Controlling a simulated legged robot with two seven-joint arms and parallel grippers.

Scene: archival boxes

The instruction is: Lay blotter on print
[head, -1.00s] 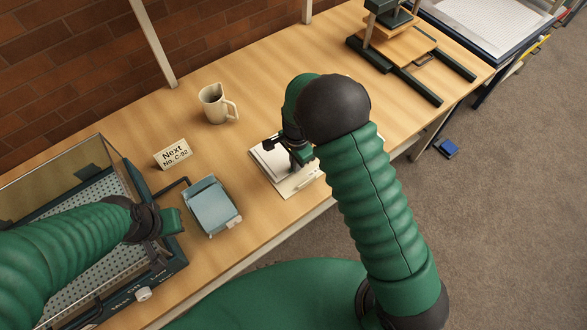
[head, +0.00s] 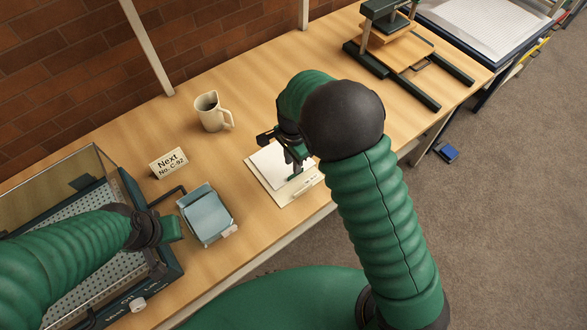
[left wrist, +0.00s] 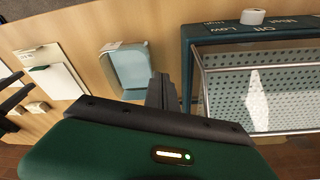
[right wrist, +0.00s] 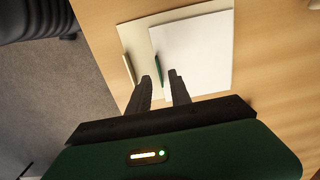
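A white sheet (head: 268,163), seemingly the blotter, lies flat on a larger cream sheet or mount (head: 281,199) on the table. A print under it is hidden, if there is one. The white sheet (right wrist: 195,60) and cream border (right wrist: 140,45) also show in the right wrist view, with a small green tab (right wrist: 158,62) at the sheet's edge. My right gripper (right wrist: 160,76) is open and empty, its fingertips apart near the tab; I cannot tell if they touch anything. My left gripper (left wrist: 164,82) looks shut and empty, near the blue tray (left wrist: 127,68).
The blue tray (head: 207,216) stands left of the sheets. A glass-walled box with a perforated floor (head: 75,225) is at far left. Table between mug and press is clear.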

